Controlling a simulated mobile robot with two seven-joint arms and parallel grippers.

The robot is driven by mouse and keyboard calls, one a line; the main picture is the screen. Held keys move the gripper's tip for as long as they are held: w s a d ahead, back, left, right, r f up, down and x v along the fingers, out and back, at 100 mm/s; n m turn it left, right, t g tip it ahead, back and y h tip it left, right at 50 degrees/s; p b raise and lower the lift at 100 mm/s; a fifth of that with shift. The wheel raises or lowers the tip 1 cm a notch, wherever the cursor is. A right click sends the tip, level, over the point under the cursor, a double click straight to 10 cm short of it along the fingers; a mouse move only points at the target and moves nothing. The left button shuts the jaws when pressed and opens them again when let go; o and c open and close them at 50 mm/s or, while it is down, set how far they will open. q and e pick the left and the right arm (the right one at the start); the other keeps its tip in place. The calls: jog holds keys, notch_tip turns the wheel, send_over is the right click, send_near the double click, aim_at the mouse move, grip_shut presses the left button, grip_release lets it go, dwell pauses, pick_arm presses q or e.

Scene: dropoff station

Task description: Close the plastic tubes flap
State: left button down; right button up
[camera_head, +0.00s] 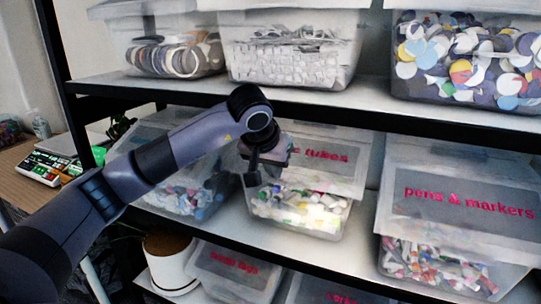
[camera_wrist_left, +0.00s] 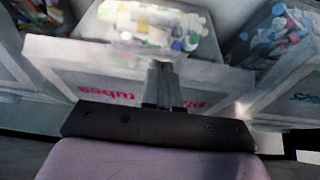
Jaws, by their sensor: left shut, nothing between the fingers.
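The plastic tubes bin (camera_head: 312,227) is a clear box on the middle shelf, with white, yellow and green-capped items inside. Its pale flap (camera_head: 335,172) has red lettering, of which "c tubes" shows; my arm hides the left part. In the left wrist view the flap (camera_wrist_left: 110,78) appears with its lettering inverted, and the items show beyond it. My left gripper (camera_head: 252,186) is at the left front of the bin, fingers pointing down. In the wrist view its fingers (camera_wrist_left: 163,80) are together and empty, in front of the flap; whether they touch it I cannot tell. My right gripper is not in view.
A pens & markers bin (camera_head: 455,225) stands to the right, and another clear bin (camera_head: 180,190) to the left, partly behind my arm. The upper shelf (camera_head: 300,98) holds several bins above my gripper. A white plant pot (camera_head: 170,262) and more bins are below.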

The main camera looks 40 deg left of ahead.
pick_arm(q)
jog(key=shift+x, duration=1.15)
jog(key=shift+t, duration=0.7)
jog(key=f+b, duration=0.3)
jog(key=w+f+b, duration=0.1)
jog(key=f+b, duration=0.1)
jog(key=shift+s+r, duration=0.1)
